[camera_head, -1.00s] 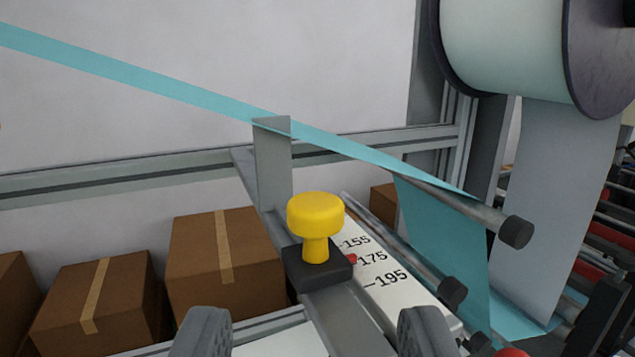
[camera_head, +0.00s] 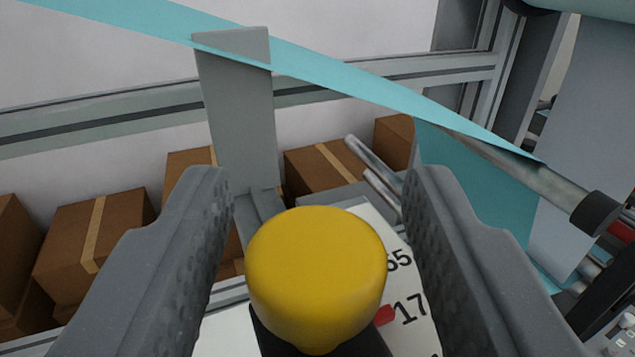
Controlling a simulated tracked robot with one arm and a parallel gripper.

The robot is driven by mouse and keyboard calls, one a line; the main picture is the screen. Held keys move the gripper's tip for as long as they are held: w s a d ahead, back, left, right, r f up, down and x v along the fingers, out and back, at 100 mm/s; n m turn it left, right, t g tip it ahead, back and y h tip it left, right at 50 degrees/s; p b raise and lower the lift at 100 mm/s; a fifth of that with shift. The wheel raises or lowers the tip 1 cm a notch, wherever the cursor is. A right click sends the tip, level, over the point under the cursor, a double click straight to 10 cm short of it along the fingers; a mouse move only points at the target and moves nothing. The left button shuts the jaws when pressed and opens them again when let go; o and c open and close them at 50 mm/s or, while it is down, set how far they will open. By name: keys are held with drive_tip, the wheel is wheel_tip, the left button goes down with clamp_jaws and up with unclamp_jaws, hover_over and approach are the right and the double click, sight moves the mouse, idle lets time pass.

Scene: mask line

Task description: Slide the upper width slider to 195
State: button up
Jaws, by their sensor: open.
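The upper width slider has a round yellow knob (camera_head: 316,268) on a black block (camera_head: 366,343) at the lower middle. My gripper (camera_head: 318,190) is open, with one grey finger on each side of the knob and visible gaps between. A red pointer (camera_head: 384,316) on the slider points at about 175 on the white scale plate (camera_head: 375,222). Part of the 175 label and the 195 mark are cut off or out of view. A grey upright plate (camera_head: 238,115) stands beyond the knob.
A teal web (camera_head: 350,92) runs slanting across above the rail. A roller with a dark end (camera_head: 594,212) sticks out at the right. Cardboard boxes (camera_head: 92,235) stand behind at the left, and a metal frame beam (camera_head: 120,118) crosses the back.

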clamp_jaws()
drive_tip(key=shift+s+d+f+b, duration=0.1)
drive_tip(key=shift+s+d+b, duration=0.1)
drive_tip(key=shift+s+b, duration=0.25)
drive_tip(key=shift+s+d+b, duration=0.15)
drive_tip(key=shift+s+b, duration=0.15)
drive_tip(key=shift+s, duration=0.25)
unclamp_jaws()
drive_tip(key=shift+s, duration=0.25)
drive_tip(key=s+a+b, duration=0.1)
drive_tip(key=s, duration=1.2)
drive_tip(key=shift+s, duration=0.25)
